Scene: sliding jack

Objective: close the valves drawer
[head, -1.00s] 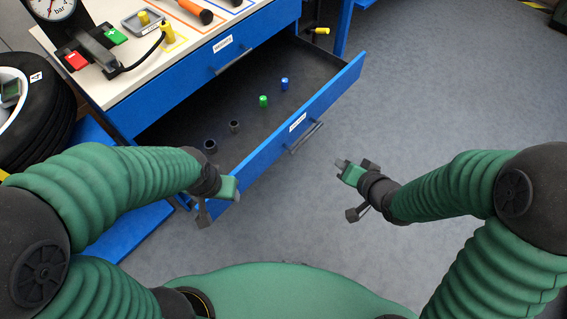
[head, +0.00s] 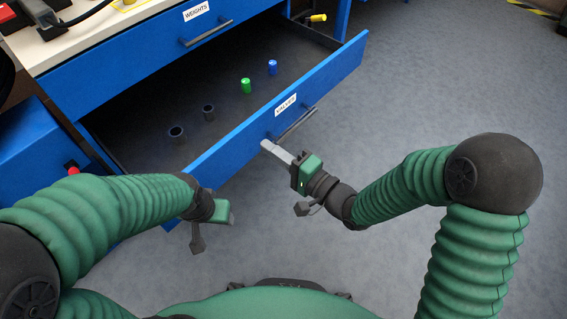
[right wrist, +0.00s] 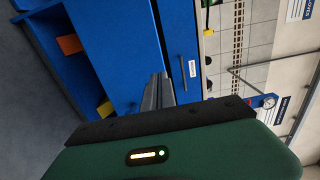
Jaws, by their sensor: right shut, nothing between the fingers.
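The valves drawer (head: 328,84) is pulled out of the blue cabinet, with its labelled front and dark handle (head: 298,124) facing my right arm. A blue valve cap (head: 272,67), a green one (head: 245,85) and two dark ones (head: 208,112) lie inside. My right gripper (head: 269,147) is shut and empty, its fingertips at the outer face of the drawer front, just left of the handle; contact cannot be told. Its fingers also show in the right wrist view (right wrist: 158,92), pointing at blue panels. My left gripper (head: 222,214) hangs near the drawer's near-left corner, its jaws unclear.
The shut weights drawer (head: 150,52) sits above, under a pale worktop (head: 60,46). A blue box with a red knob (head: 71,170) stands at the left. A yellow-ended item (head: 317,18) is behind the drawer's far end. Grey floor (head: 450,80) at the right is clear.

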